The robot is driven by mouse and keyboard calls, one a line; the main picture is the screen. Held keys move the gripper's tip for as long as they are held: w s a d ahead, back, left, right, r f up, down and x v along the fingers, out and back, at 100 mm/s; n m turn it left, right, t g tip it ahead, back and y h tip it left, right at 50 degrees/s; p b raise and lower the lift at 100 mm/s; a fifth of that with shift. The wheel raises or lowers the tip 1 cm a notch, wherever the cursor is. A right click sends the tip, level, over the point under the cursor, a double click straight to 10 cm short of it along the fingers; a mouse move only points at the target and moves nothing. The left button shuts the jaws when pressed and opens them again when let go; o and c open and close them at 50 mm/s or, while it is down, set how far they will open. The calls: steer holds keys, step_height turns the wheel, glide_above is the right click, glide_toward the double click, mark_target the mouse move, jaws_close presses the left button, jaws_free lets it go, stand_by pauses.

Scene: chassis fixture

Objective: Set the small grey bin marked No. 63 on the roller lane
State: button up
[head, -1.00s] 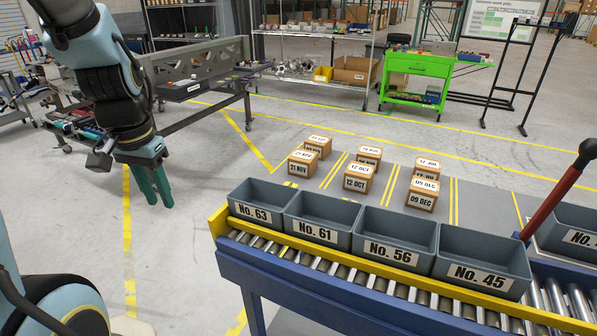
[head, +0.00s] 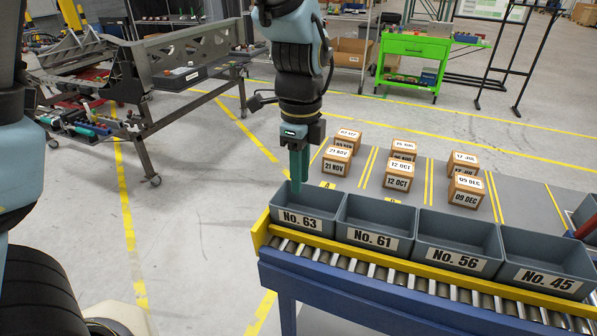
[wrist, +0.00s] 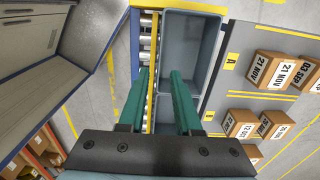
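The grey bin No. 63 (head: 311,204) is the leftmost in a row of open grey bins, upright behind a yellow rail (head: 330,244). It appears empty. The roller lane (head: 340,262) runs in front of that rail; its rollers also show in the wrist view (wrist: 146,42). My gripper (head: 297,187) points down above the left part of bin No. 63 in the head view. In the wrist view its green fingers (wrist: 160,75) are apart with nothing gripped, over the rail and the near side of the bins. Their height above the rim is hard to tell.
Bins No. 61 (head: 374,224), No. 56 (head: 458,243) and No. 45 (head: 545,265) continue the row closely to the right. A metal frame (head: 190,50) is at the back left.

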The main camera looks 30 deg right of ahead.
mark_target(300, 212)
step_height(300, 212, down, 9)
steer(key=b, duration=0.6)
steer(key=shift+f+b, duration=0.15)
steer(key=shift+b, duration=0.2)
steer(key=shift+c, duration=0.2)
jaws_close()
stand_by(0.8)
